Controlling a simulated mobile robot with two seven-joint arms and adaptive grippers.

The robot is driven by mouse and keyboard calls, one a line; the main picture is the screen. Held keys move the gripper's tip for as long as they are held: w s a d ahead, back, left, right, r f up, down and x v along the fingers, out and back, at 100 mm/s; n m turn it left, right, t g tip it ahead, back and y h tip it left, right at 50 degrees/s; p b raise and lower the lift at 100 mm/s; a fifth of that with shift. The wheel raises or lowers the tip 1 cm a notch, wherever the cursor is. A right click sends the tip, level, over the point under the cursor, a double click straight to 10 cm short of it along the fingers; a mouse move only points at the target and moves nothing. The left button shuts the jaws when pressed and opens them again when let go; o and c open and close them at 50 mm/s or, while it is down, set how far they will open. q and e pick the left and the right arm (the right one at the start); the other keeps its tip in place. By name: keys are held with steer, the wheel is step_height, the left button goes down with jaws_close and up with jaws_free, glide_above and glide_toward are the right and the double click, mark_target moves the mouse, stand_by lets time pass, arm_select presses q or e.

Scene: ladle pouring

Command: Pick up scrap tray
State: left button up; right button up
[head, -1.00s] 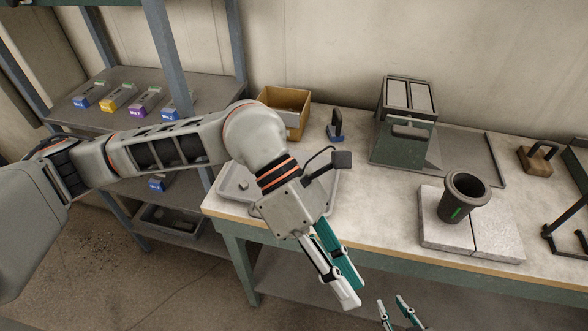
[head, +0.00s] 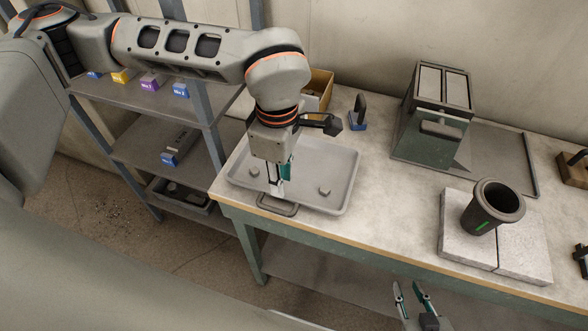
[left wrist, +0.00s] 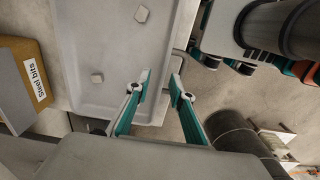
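The scrap tray (head: 335,192) is a shallow grey tray at the left end of the workbench, with a loop handle (head: 290,210) on its front edge. A few small grey scrap pieces (head: 325,190) lie in it. My left gripper (head: 278,190) points down over the tray's front edge, close to the handle. In the left wrist view, the open fingers (left wrist: 160,92) are on either side of the tray's rim area; whether they touch the handle is unclear. The tray (left wrist: 115,50) also shows there. My right gripper (head: 412,290) is open and empty in front of the bench.
A cardboard box (head: 318,85) labelled Steel bits (left wrist: 37,78) stands behind the tray. A dark crucible (head: 495,205) stands on pale slabs (head: 520,250) to the right. A green box-shaped unit (head: 432,120) is at the back. A shelf (head: 145,95) with small boxes stands left.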

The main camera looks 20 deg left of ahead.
arm_select(q)
steer(key=shift+s+f, duration=0.2)
steer(key=shift+f, duration=1.7)
jaws_close()
steer(key=shift+r, duration=0.1)
